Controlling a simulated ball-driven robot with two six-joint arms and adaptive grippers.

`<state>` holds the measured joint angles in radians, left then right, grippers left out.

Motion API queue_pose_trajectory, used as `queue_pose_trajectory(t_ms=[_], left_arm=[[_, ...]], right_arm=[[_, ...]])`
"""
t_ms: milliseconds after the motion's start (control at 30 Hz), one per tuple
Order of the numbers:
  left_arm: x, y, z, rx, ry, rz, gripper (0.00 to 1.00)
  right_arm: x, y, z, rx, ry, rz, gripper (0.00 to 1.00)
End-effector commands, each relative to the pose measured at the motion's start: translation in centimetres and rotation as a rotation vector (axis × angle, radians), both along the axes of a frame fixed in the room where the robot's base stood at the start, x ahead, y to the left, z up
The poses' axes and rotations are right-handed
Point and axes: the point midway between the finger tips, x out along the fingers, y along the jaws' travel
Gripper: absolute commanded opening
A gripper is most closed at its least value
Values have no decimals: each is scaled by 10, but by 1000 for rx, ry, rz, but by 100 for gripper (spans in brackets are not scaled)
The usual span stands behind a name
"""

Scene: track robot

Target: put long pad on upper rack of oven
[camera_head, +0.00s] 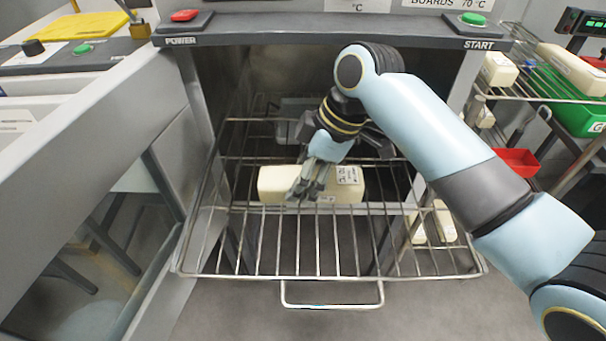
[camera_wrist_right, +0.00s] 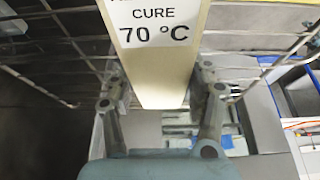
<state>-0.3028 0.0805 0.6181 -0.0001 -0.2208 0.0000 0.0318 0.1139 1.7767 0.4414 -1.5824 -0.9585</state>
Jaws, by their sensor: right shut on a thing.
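The long pad (camera_head: 272,184) is a cream block with a white label on its right part. It lies crosswise over the oven's pulled-out upper rack (camera_head: 330,276), a wire grid with a front handle. I cannot tell whether it touches the wires or hovers just above them. My right gripper (camera_head: 306,192) reaches down from above and is shut on the pad near its middle. In the right wrist view the pad (camera_wrist_right: 162,75) sits between the two fingers, its label reading "CURE 70 °C". My left gripper is not in view.
The oven front carries a red POWER button (camera_head: 185,16) and a green START button (camera_head: 472,19). More cream pads (camera_head: 570,70), a green bin (camera_head: 572,100) and a red tray (camera_head: 516,161) are at the right. The rack's front part is bare.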

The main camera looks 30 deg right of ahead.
Motion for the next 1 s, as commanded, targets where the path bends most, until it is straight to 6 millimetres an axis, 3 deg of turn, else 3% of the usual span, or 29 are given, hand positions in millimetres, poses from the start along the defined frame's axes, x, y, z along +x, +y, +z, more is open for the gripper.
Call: queue_pose_trajectory(t_ms=[100, 133, 300, 667, 1000], left_arm=[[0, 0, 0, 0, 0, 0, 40], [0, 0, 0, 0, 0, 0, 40], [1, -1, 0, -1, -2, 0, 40], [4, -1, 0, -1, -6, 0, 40], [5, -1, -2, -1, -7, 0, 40]], right_arm=[[0, 0, -3, 1, 1, -1, 19], [0, 0, -2, 1, 1, -1, 56], [0, 0, -2, 0, 0, -1, 75], [-1, -3, 7, -1, -3, 0, 75], [-15, -27, 73, -4, -5, 2, 75]])
